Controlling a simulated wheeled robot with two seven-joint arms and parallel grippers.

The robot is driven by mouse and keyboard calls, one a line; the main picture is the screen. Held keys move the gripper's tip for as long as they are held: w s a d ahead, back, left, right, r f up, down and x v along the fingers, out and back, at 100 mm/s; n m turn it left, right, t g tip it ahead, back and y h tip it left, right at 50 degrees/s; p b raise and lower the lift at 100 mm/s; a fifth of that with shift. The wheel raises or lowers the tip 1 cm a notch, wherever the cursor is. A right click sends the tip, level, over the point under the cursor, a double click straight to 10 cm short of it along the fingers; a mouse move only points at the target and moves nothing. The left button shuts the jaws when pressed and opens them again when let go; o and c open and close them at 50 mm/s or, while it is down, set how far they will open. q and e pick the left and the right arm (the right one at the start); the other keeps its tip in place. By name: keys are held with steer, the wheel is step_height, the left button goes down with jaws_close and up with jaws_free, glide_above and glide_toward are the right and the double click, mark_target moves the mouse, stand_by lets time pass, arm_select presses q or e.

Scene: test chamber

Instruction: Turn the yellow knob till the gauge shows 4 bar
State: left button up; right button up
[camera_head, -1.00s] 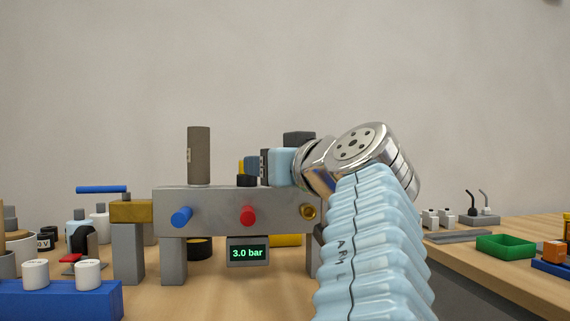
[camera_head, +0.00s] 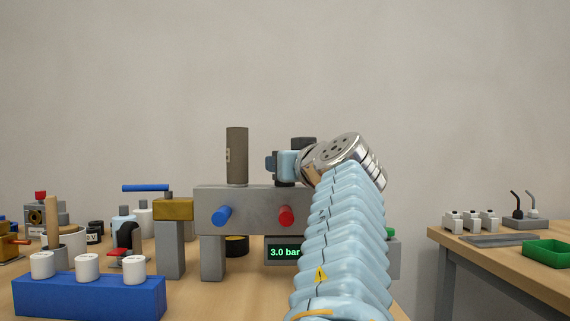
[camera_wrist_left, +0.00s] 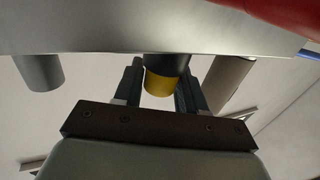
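The yellow knob (camera_wrist_left: 159,84) has a dark base and stands on top of the grey block (camera_head: 248,201). In the left wrist view, which is upside down, it sits between the fingers of my left gripper (camera_wrist_left: 160,80). The fingers look open, with a thin light gap on one side. In the head view my left gripper (camera_head: 275,165) is at the block's top and hides the yellow part; only the dark base (camera_head: 285,183) shows below it. The gauge (camera_head: 284,253) reads 3.0 bar, its right side covered by my arm. My right gripper is not in view.
A blue knob (camera_head: 221,216) and a red knob (camera_head: 286,216) stick out of the block's front. A brown cylinder (camera_head: 237,156) and a dark cylinder (camera_head: 303,142) rise beside the gripper. A blue rack (camera_head: 90,297) with white caps stands front left.

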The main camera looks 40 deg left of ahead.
arm_select(q)
steer(key=c, duration=0.5)
steer(key=m+t+h+b, duration=0.1)
steer(key=m+t, duration=0.1)
steer(key=t, duration=0.1)
steer(key=shift+f+h, duration=0.1)
steer(key=shift+h, duration=0.3)
steer(key=shift+c, duration=0.2)
steer(key=shift+m+t+h, duration=1.2)
steer(key=shift+t+h, duration=0.1)
steer(key=o, duration=0.9)
steer(key=shift+s+d, duration=0.1)
steer(key=shift+s+d+b, duration=0.25)
steer(key=shift+b, duration=0.05)
steer(key=b+v, duration=0.1)
steer(key=v, duration=1.2)
steer(key=shift+a+b, duration=0.1)
steer(key=shift+b, duration=0.25)
